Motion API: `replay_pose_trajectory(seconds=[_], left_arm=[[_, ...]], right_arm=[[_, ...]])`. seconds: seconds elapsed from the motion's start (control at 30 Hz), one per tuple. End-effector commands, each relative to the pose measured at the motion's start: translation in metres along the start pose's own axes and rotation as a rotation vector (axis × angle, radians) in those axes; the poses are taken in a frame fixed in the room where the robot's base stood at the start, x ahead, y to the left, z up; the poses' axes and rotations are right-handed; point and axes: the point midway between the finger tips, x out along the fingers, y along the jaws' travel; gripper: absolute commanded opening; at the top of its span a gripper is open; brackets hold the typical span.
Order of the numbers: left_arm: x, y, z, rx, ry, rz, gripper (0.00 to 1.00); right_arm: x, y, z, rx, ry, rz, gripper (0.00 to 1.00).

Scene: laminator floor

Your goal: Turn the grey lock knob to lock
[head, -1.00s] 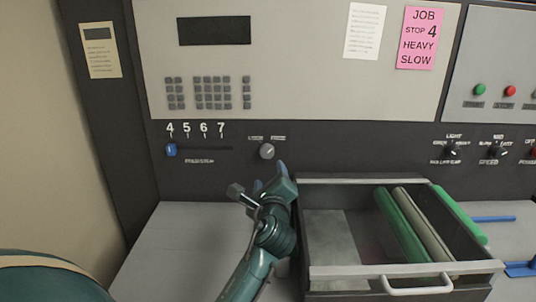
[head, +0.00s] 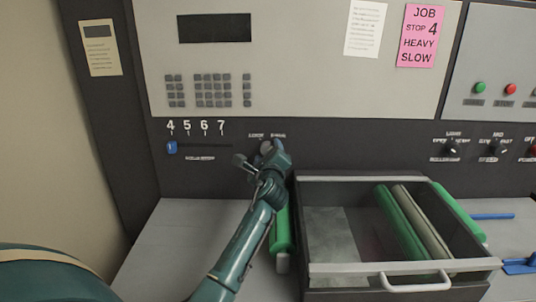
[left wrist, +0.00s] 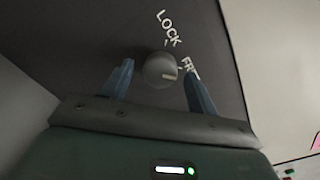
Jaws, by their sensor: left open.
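The grey lock knob (left wrist: 158,67) shows in the left wrist view on the dark panel, under the word LOCK and beside a partly covered word that looks like FREE. Its pale mark points to the right, toward the FREE side. My left gripper (left wrist: 159,72) is open, with one blue finger on each side of the knob; I cannot tell whether they touch it. In the head view my left gripper (head: 261,154) is up at the panel and mostly hides the knob. My right gripper is out of view.
An open drawer (head: 402,269) with green and grey rollers stands right of my left arm. A green roller (head: 281,230) lies between arm and drawer. A blue slider (head: 171,147) sits at 4. The grey worktop (head: 165,250) left of the arm is clear.

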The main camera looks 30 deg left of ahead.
Motion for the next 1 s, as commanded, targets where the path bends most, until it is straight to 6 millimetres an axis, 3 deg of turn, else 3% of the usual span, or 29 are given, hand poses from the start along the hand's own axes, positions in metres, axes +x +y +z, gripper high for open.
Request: replay_pose_trajectory(seconds=[0.57,1.0], left_arm=[[-0.0004,0.0001,-0.0002,0.0,0.0,0.0,0.15],[-0.0005,0.0,-0.0002,-0.101,0.004,0.005,0.14]], right_arm=[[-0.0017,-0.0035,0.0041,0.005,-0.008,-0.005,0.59],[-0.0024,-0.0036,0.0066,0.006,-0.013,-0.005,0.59]])
